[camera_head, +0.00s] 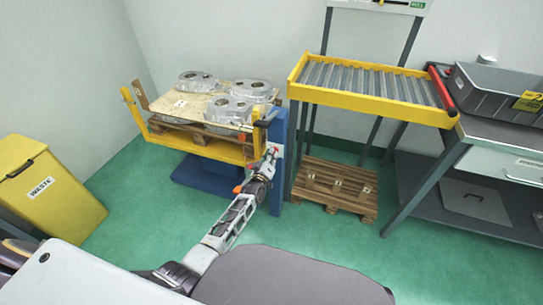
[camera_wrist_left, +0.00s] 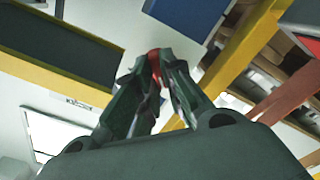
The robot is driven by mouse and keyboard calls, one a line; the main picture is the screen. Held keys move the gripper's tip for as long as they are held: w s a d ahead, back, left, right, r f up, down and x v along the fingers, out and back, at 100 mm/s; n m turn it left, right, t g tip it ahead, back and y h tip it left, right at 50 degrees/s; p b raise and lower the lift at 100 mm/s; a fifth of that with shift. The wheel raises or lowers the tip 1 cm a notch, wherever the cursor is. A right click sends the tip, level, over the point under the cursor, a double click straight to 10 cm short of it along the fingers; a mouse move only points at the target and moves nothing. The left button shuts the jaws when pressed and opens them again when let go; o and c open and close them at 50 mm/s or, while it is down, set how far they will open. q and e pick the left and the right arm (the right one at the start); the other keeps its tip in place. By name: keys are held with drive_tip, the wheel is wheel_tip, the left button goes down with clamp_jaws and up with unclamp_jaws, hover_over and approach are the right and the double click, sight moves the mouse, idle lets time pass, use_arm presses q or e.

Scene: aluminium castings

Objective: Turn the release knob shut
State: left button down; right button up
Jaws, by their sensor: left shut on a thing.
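The release knob is small and red. It shows in the left wrist view (camera_wrist_left: 154,58) between my left fingertips, which hide part of it. In the head view, my left arm reaches forward to the blue post (camera_head: 278,132) of the lift table, and my left gripper (camera_head: 273,151) is at the post's front face. My left gripper is shut on the red knob. The knob's turn angle cannot be made out. My right gripper is not in view.
The yellow-framed lift platform (camera_head: 205,148) carries a board and several aluminium castings. A yellow roller conveyor (camera_head: 370,100) stands to the right above a wooden pallet (camera_head: 335,187). A yellow waste bin (camera_head: 45,190) is at the left. Green floor is clear left of my arm.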

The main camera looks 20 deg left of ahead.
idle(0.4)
use_arm(q)
drive_tip(key=c, duration=1.5)
unclamp_jaws()
drive_tip(key=shift+s, duration=0.1)
drive_tip(key=shift+s+a, duration=0.15)
drive_tip(key=shift+s, duration=2.8)
drive_tip(key=shift+s+a, duration=0.1)
drive_tip(key=shift+s, duration=2.85)
